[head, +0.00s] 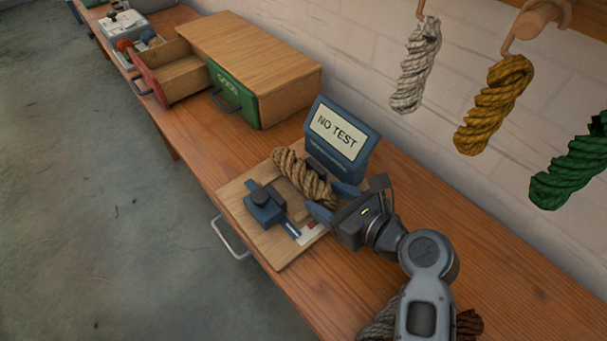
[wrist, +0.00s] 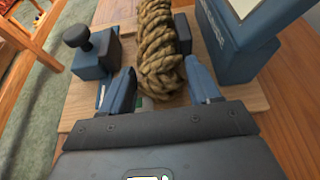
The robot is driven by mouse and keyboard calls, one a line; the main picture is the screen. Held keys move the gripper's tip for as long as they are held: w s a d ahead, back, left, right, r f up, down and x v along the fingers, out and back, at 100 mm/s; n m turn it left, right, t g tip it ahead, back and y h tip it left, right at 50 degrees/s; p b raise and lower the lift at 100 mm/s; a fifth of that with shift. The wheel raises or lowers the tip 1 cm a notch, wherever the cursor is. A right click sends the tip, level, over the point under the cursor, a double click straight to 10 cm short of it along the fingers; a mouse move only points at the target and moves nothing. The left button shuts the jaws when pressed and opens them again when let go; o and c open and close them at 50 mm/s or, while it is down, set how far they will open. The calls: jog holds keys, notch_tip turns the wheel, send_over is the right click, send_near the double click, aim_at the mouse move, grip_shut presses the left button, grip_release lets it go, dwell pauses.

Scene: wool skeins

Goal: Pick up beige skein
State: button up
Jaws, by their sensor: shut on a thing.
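The beige skein (head: 304,178) is a twisted rope-like bundle over the wooden board of the test device. In the wrist view the skein (wrist: 158,45) runs away from me between my two blue fingers. My gripper (head: 333,202) is shut on its near end; in the wrist view the fingers (wrist: 162,90) stand on either side of it. I cannot tell whether the skein is lifted clear of the board.
The wooden board (head: 241,215) bears a blue block with a dark knob (head: 264,204) and a blue display reading "NO TEST" (head: 338,136). White (head: 415,66), mustard (head: 494,105) and green (head: 573,173) skeins hang at the wall. A wooden cabinet (head: 250,50) and open drawer (head: 172,77) stand farther along the bench.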

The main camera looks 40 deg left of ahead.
jog(key=shift+c, duration=0.8)
jog(key=shift+r, duration=0.15)
jog(key=shift+r, duration=0.2)
notch_tip(320, 180, up, 3)
jog(key=shift+r, duration=0.2)
jog(key=s+r+p, duration=0.1)
jog(key=s+r, duration=0.6)
jog(key=s, duration=0.4)
jog(key=shift+s+d, duration=0.35)
